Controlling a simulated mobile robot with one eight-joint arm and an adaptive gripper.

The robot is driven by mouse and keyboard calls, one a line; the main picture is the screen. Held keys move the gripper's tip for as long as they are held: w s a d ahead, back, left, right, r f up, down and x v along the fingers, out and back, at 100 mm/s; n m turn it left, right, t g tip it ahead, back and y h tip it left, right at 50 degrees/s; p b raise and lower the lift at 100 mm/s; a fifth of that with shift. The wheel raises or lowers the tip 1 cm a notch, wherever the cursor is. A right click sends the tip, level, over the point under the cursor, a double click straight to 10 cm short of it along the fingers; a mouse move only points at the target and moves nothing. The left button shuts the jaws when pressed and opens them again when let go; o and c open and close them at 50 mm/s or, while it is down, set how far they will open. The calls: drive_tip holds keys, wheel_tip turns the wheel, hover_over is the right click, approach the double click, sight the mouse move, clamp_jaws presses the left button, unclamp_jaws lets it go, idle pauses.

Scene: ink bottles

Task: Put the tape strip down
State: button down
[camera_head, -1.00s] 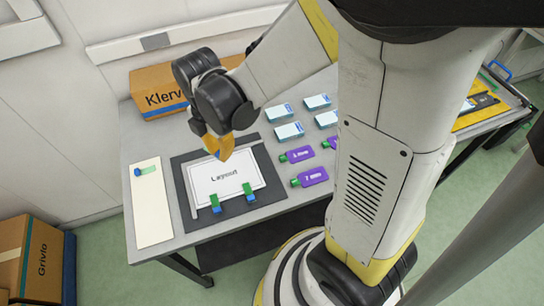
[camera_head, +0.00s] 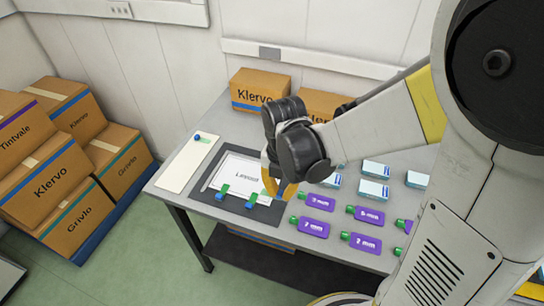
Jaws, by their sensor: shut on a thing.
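My gripper (camera_head: 276,190), with orange-yellow fingers, is shut above the right side of the white "Layout" sheet (camera_head: 233,178). It holds a tape strip, which its fingers hide in this view. Two green tape strips with blue ends lie across the sheet's front edge, one at the left (camera_head: 223,191) and one at the right (camera_head: 251,200). The sheet lies on a dark grey mat (camera_head: 215,205). A further blue and green strip (camera_head: 201,138) is at the far end of the cream board (camera_head: 185,168) left of the mat.
Purple bottles (camera_head: 318,203) with green caps lie right of the mat. Small white and blue boxes (camera_head: 376,169) stand behind them. "Klervo" cartons (camera_head: 259,92) stand at the table's back. Most of the cream board is bare.

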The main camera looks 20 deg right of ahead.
drive_tip(key=b, duration=0.3)
hover_over(285, 188)
drive_tip(key=s, duration=0.1)
drive_tip(key=f, duration=0.5)
drive_tip(key=shift+s+a, duration=0.15)
drive_tip(key=shift+a, duration=0.1)
drive_tip(key=shift+f+b, duration=0.7)
drive_tip(key=shift+f, duration=1.25)
drive_tip(key=shift+f, duration=0.1)
drive_tip(key=c, duration=1.5)
unclamp_jaws()
